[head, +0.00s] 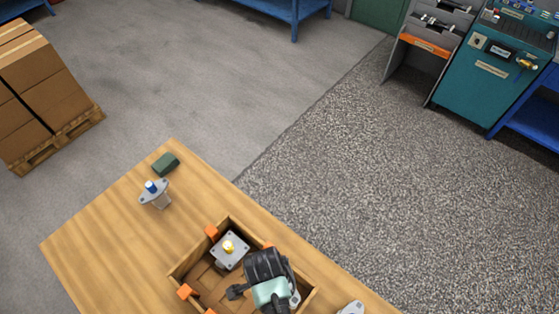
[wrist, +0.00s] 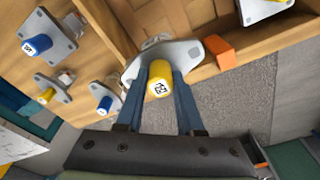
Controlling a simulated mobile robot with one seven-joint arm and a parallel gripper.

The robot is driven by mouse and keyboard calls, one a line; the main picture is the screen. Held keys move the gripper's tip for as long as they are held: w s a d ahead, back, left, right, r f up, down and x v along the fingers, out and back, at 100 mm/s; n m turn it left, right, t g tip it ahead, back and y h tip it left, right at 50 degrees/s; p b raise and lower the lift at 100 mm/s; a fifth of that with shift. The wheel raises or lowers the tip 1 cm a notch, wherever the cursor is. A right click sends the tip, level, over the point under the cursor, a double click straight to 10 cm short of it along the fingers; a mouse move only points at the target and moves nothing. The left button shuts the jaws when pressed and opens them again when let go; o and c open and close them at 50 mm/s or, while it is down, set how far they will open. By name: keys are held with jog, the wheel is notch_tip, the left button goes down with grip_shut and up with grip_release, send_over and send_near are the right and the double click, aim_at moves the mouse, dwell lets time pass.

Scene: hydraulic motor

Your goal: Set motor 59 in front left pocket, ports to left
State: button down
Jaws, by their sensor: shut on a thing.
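My gripper (wrist: 155,85) is shut on a motor (wrist: 192,52) with a grey two-eared flange and a yellow cap. The number on the cap is turned and hard to read. In the wrist view this motor appears over the crate's wall, beside an orange block (wrist: 220,52); its height cannot be told. In the head view my gripper (head: 270,275) is over the right part of the wooden crate (head: 205,250) and hides most of the held motor. A square-flanged motor with a yellow cap (head: 230,249) stands inside the crate.
A blue-capped motor (head: 155,194) and a green block (head: 165,163) are on the table (head: 110,225) left of the crate. The wrist view shows a square-flanged blue-capped motor (wrist: 60,28) and two smaller motors outside the crate. Orange blocks (head: 211,232) sit on its rim.

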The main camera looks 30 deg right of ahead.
jog(key=shift+f+b, duration=1.85)
jog(key=shift+f, duration=0.1)
jog(key=shift+f+b, duration=1.55)
jog(key=shift+f, duration=0.75)
jog(key=shift+f+b, duration=0.35)
jog(key=shift+f, duration=0.2)
jog(key=shift+c, duration=2.2)
grip_release()
jog(key=shift+s+f, duration=0.1)
jog(key=r, duration=0.4)
jog(key=a+r, duration=0.1)
jog(key=r, duration=0.8)
jog(key=shift+w+a, duration=0.25)
jog(key=shift+w, duration=0.05)
